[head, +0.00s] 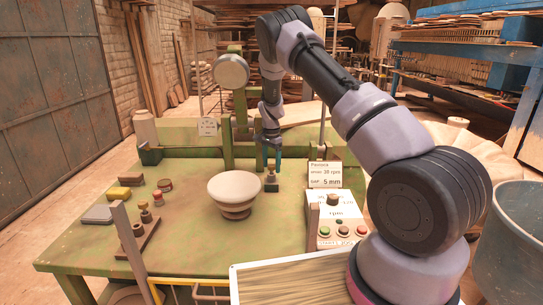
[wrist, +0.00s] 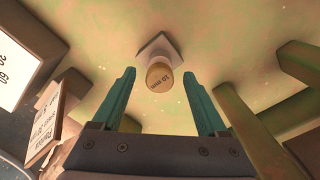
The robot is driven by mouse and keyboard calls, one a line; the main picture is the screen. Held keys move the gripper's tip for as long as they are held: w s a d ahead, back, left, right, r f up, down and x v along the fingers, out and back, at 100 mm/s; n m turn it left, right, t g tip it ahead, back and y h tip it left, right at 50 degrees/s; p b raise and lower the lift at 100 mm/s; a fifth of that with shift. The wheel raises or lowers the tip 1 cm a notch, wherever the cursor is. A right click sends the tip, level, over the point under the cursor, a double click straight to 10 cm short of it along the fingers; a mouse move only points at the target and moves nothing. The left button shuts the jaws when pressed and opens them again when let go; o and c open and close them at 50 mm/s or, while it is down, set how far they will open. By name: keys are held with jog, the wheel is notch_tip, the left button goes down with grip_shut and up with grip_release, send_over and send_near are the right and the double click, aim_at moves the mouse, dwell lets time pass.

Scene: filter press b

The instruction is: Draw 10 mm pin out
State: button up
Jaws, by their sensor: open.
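The 10 mm pin (wrist: 158,78) is a short tan cylinder with its "10 mm" label upside down in the wrist view. It stands in a small grey square block (wrist: 158,47) on the green table; the block also shows in the head view (head: 271,187). My gripper (wrist: 159,73) is open, with one teal finger on each side of the pin's line and gaps on both sides. In the head view my gripper (head: 272,165) points down just above the block. The pin's lower part is hidden.
A pale bowl-shaped piece (head: 235,190) stands left of the block. A control box (head: 338,220) and a Pancock sign (head: 325,175) stand to the right. A rack with pegs (head: 138,245) is at the front left. Green posts (head: 227,145) rise behind.

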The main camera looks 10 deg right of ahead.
aim_at(272, 165)
jog(key=shift+f, duration=0.5)
grip_shut()
jog(key=shift+r, duration=0.1)
jog(key=shift+r, duration=0.1)
jog(key=shift+r, duration=2.6)
jog(key=shift+r, duration=1)
